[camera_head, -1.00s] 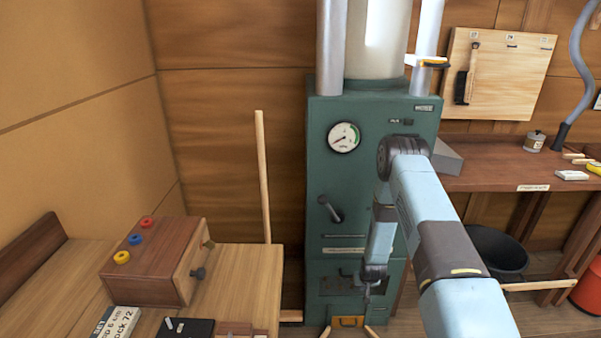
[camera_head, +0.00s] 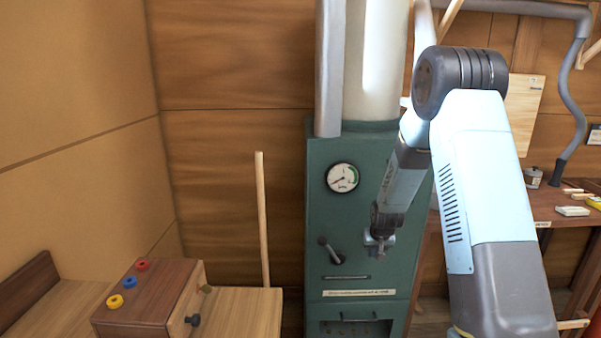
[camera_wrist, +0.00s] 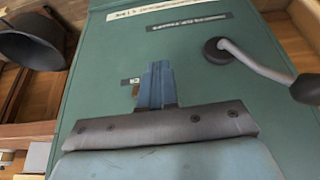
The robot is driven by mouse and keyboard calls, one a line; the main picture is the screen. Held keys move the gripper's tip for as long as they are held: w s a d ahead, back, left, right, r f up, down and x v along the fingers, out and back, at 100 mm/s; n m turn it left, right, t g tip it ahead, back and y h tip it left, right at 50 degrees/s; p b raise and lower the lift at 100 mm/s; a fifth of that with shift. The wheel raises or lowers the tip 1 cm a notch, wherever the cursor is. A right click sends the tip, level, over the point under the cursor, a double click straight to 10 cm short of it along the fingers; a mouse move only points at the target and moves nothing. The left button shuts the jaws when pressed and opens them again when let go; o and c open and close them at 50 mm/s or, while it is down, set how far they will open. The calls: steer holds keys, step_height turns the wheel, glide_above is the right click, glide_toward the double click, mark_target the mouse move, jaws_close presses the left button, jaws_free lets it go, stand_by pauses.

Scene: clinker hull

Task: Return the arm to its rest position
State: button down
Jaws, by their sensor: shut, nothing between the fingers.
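My gripper (camera_head: 379,246) is in front of the green cabinet (camera_head: 326,215), to the right of its dark lever handle (camera_head: 329,250). In the wrist view my gripper (camera_wrist: 158,72) is shut and empty, its blue fingers together against the green background. The lever (camera_wrist: 252,62) shows there at the upper right, apart from the fingers. My arm is bent, with its upper part raised at the right in the head view. Whether the fingertips touch the cabinet cannot be told.
A wooden box (camera_head: 150,300) with coloured rings stands on a bench at lower left. A wooden pole (camera_head: 262,220) leans on the wall. A workbench (camera_head: 538,205) stands at right, and a dark bucket (camera_wrist: 32,42) shows in the wrist view. A round gauge (camera_head: 342,178) is above the lever.

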steer(key=s+f+v, duration=0.1)
steer(key=s+v, duration=0.1)
steer(key=v, duration=1.3)
steer(key=s+f+v, duration=0.1)
steer(key=s+v, duration=0.1)
steer(key=v, duration=1.3)
steer(key=s+r, duration=0.4)
steer(key=s, duration=0.8)
steer(key=s+a+r, duration=0.1)
steer(key=s+r, duration=0.3)
steer(key=s, duration=0.9)
steer(key=shift+r+t, duration=0.2)
steer(key=shift+t, duration=0.2)
